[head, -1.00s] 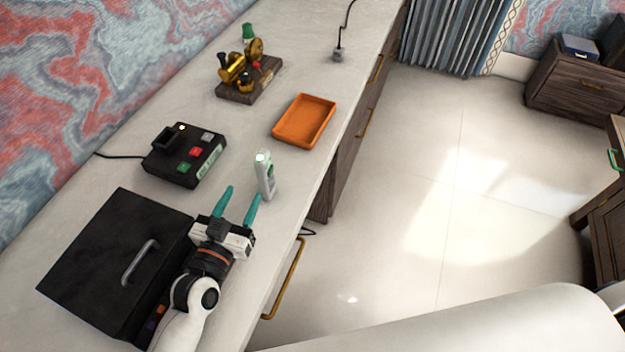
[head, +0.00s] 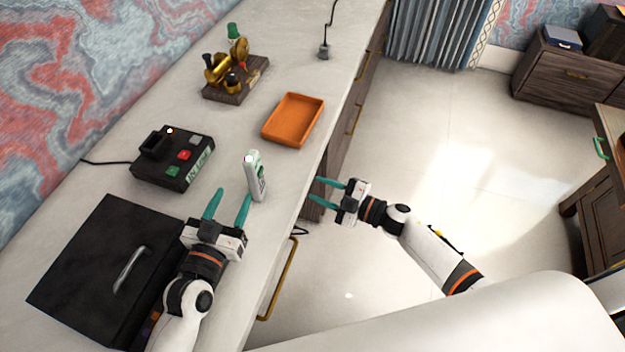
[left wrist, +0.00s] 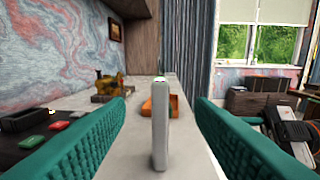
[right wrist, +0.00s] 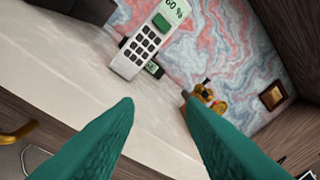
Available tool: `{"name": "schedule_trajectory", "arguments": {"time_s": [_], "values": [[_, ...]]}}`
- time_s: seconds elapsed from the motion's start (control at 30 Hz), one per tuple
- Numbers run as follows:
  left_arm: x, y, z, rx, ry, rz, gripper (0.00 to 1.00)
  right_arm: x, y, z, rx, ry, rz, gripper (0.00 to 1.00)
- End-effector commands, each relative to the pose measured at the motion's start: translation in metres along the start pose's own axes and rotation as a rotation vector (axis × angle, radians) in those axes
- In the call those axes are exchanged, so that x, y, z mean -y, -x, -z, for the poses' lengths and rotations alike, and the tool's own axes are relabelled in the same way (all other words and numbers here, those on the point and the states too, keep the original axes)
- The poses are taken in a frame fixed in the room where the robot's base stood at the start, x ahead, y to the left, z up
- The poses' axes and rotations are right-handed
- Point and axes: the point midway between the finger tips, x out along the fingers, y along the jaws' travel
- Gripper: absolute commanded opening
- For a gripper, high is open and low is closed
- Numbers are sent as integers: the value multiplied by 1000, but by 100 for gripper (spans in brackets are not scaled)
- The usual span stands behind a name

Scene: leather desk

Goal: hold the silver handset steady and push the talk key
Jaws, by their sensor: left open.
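The silver handset (head: 255,177) stands upright on the desk near its front edge. My left gripper (head: 228,205) is open just short of it. In the left wrist view the handset (left wrist: 160,125) shows edge-on between the two spread teal fingers, apart from both. In the right wrist view the handset's face (right wrist: 148,45) shows a green key, a dark keypad and a lit display at the top; I cannot read which key is talk. My right gripper (head: 331,190) is open and empty, off the desk's front edge, with its fingers toward the handset.
A black base unit (head: 172,160) with coloured buttons stands behind the handset. A black box (head: 85,265) with a handle lies beside my left arm. An orange tray (head: 292,120) and a brass device (head: 232,75) are farther along. Desk around the handset is clear.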

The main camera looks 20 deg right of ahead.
Motion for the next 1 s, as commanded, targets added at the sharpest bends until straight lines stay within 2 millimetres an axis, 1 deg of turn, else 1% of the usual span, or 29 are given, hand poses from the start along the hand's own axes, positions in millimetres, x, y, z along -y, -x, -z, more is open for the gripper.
{"name": "schedule_trajectory", "arguments": {"time_s": [0.03,0.13,0.2,0.3,0.37,0.47,0.8,0.9,1.0], "values": [[0,0,0,0,0,0,49,9,-5,-18,58,50,-29,36],[0,0,0,0,0,0,49,18,-10,-45,145,125,-84,36],[0,0,0,0,0,0,49,21,-11,-57,183,159,-113,36],[0,-2,0,0,0,0,49,22,-12,-65,212,185,-137,36],[0,-6,0,0,0,-1,49,22,-12,-67,217,190,-141,36],[0,-18,0,2,1,-1,49,22,-12,-67,217,189,-141,36],[0,-82,-1,1,1,0,49,22,-12,-66,215,187,-139,36],[0,-98,-1,1,0,1,49,22,-12,-66,215,187,-139,36],[0,-109,0,1,1,0,49,22,-12,-66,215,187,-138,36]]}}
